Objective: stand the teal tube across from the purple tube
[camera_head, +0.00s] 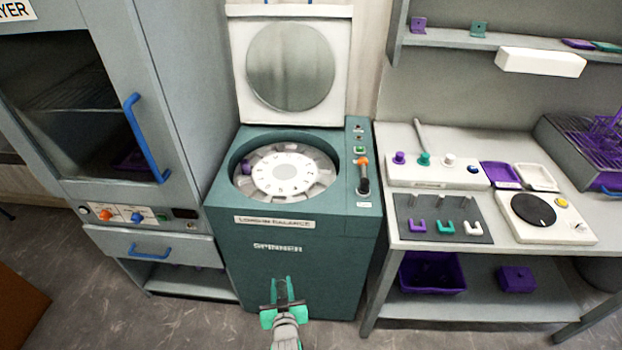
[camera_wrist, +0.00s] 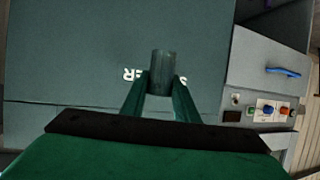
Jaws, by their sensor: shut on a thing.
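My gripper (camera_head: 283,291) is low in front of the spinner's front panel. In the wrist view its fingers (camera_wrist: 161,92) are shut on the teal tube (camera_wrist: 163,70), a short dark teal cylinder whose end stands out past the fingertips. The purple tube (camera_head: 247,167) stands in a slot at the left of the spinner's round rotor (camera_head: 287,173). The rotor has a pale numbered disc with slots around it, and no other tube shows in them. The spinner lid (camera_head: 331,66) is up. The numbers are too small to read surely.
The spinner body (camera_head: 290,267) stands between the dryer cabinet (camera_head: 173,120) on the left and a workbench (camera_head: 510,237) on the right. A control strip with an orange-topped lever (camera_head: 363,173) runs along the spinner's right side. The space above the rotor is clear.

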